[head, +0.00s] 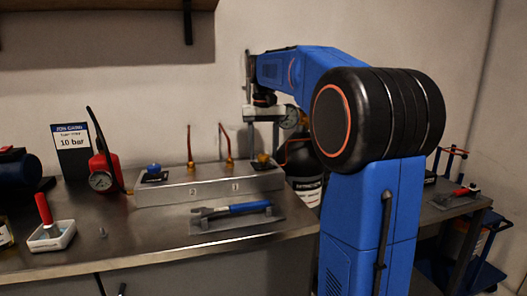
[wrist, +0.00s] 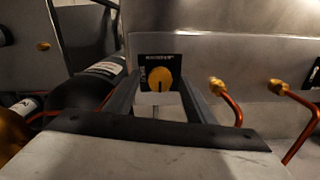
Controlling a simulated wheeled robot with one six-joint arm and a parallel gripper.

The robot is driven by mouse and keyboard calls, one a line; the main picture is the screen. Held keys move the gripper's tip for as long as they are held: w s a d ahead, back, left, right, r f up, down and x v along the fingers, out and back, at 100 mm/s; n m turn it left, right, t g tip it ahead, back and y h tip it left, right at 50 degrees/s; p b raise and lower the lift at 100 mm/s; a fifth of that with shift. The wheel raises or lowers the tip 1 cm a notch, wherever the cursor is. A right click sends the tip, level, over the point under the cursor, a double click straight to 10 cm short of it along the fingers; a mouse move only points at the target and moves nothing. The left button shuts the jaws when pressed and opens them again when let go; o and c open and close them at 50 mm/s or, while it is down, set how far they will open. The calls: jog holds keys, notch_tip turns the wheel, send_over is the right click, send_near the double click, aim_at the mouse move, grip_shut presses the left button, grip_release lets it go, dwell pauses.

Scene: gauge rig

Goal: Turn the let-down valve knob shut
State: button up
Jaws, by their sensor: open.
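A yellow knob (head: 263,158) sits on the right end of a grey metal block (head: 205,189). It also shows in the wrist view (wrist: 161,79), on a black plate with lettering too small to read; a dark line on the knob runs down the picture. A blue knob (head: 154,169) sits at the block's left end. I cannot read which one is labelled let-down. My gripper (head: 263,146) points down above the yellow knob. In the wrist view my gripper (wrist: 160,84) is open, its fingers framing the knob left and right, with no visible contact.
Copper pipes (head: 227,144) rise from the block between the knobs. A blue-handled tool (head: 232,210) lies in front. A red gauge device (head: 103,173) and a 10 bar sign (head: 73,147) stand left. A black cylinder (head: 304,168) stands right, close to my gripper.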

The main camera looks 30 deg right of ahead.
jog(key=shift+f, duration=0.1)
jog(key=c, duration=1.1)
jog(key=shift+m, duration=0.3)
jog(key=m, duration=1.3)
jog(key=shift+m, duration=2.1)
jog(key=shift+o, duration=0.3)
